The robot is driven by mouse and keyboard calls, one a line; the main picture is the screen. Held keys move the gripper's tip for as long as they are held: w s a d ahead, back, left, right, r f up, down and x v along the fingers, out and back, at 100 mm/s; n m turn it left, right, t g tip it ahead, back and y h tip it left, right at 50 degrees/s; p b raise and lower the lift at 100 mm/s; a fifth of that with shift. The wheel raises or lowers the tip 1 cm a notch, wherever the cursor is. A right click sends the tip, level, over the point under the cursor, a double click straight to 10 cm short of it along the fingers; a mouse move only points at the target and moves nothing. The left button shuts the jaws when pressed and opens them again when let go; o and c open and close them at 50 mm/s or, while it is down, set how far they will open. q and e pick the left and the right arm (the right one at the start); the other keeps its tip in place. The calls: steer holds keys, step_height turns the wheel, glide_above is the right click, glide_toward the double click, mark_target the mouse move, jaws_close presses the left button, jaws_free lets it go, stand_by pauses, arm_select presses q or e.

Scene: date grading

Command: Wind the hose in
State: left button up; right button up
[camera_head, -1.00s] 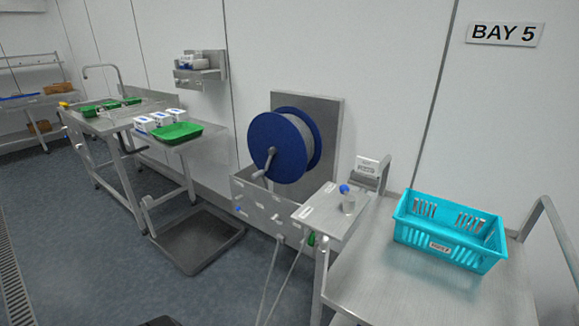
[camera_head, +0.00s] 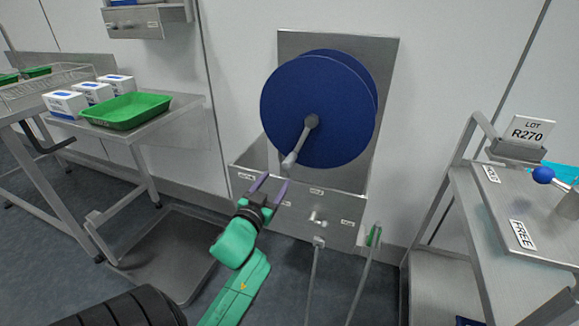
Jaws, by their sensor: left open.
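The hose reel (camera_head: 322,105) is a blue disc drum on a steel wall plate, centre of the head view. Its grey crank (camera_head: 303,142) runs from the hub down and left to a handle at its lower end. My left gripper (camera_head: 273,180) has purple fingers spread apart, empty, below and slightly left of the crank handle. It appears apart from the handle. The drum's face hides the wound hose. Two grey lines, possibly hose, hang below the steel box (camera_head: 340,206) under the reel. My right gripper is not in view.
A bench with a green tray (camera_head: 125,110) and white boxes (camera_head: 66,104) stands left. A low floor platform (camera_head: 165,252) lies in front of it. Open floor lies between.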

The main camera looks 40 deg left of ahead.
mark_target(285, 167)
arm_select(q)
steer(key=x, duration=0.7)
steer(key=shift+w+r, duration=0.15)
steer(key=shift+w, duration=0.1)
steer(key=x, duration=0.4)
steer(key=shift+b, duration=0.35)
steer(key=c, duration=0.9)
jaws_close()
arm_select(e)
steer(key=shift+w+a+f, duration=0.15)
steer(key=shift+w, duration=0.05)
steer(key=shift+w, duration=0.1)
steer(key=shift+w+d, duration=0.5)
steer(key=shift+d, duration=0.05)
